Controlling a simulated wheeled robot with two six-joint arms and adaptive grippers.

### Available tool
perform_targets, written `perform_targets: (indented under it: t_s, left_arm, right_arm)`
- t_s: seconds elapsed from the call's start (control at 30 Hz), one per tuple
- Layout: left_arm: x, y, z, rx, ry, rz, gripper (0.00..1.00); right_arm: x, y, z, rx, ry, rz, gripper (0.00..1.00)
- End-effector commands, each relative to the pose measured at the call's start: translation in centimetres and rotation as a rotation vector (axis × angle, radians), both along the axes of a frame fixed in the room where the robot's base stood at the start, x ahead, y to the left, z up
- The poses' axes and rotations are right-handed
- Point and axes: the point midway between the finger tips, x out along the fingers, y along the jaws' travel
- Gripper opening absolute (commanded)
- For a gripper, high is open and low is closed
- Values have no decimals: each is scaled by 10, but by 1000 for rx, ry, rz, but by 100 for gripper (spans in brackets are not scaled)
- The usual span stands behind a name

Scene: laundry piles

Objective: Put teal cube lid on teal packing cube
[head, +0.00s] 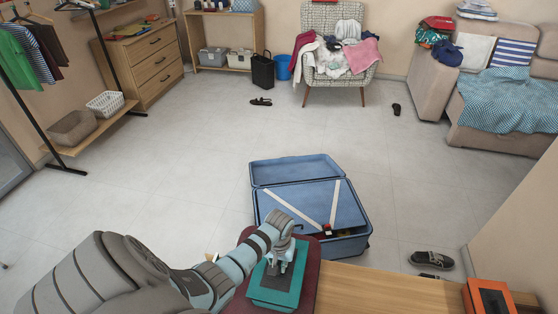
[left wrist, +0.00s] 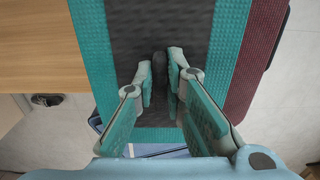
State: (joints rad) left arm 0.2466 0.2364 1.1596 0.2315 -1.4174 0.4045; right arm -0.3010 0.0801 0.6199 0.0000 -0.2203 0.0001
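The teal cube lid (left wrist: 101,50) has a teal rim and a dark mesh middle and fills the centre of the left wrist view. My left gripper (left wrist: 161,78) has its fingers closed in on a dark upright grip at the lid's middle. In the head view my left gripper (head: 282,262) points down at the dark top of the teal piece (head: 262,294) near the table's front edge. The lid hides whatever is beneath it, so I cannot tell the teal packing cube apart from it, or whether they touch. My right gripper is not in view.
A maroon piece (head: 312,292) lies around the teal one on the wooden table (head: 385,290). An orange cube with a dark top (head: 487,296) stands at the right. An open blue suitcase (head: 295,172) lies beyond the table. A shoe (head: 432,259) is on the floor.

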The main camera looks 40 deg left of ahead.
Motion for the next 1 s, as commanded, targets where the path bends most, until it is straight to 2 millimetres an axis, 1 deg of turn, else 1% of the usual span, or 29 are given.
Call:
perform_targets:
  t_s: [0.03,0.1,0.37,0.47,0.57,0.67,0.8,0.9,1.0]
  left_arm:
    - [0,0,0,0,0,0,21]
    - [0,0,0,0,0,0,30]
    - [0,0,1,0,0,0,30]
    - [0,0,5,0,-1,0,30]
    - [0,0,19,0,-1,1,30]
    - [1,1,42,1,-4,0,30]
    - [1,0,81,1,-4,0,30]
    - [1,1,107,1,-3,0,30]
    - [1,1,124,1,-3,1,30]
  right_arm:
    - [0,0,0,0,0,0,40]
    - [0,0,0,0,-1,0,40]
    - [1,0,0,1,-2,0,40]
    - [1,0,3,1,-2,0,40]
    - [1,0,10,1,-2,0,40]
    - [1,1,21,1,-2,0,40]
    - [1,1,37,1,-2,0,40]
    - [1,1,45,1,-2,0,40]
    - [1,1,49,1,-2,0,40]
